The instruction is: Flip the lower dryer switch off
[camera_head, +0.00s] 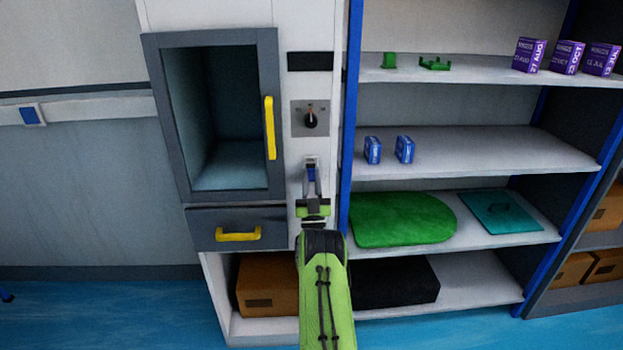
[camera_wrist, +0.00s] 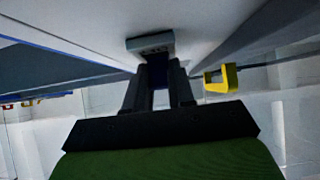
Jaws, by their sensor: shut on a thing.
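The open dryer chamber (camera_head: 225,178) and its yellow handle (camera_head: 269,128) are to the left. A drawer with a yellow handle (camera_head: 238,235) is below it. A blue shelf post (camera_head: 350,120) stands close on the right, beside shelves with boxes and a green seat (camera_head: 402,218).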

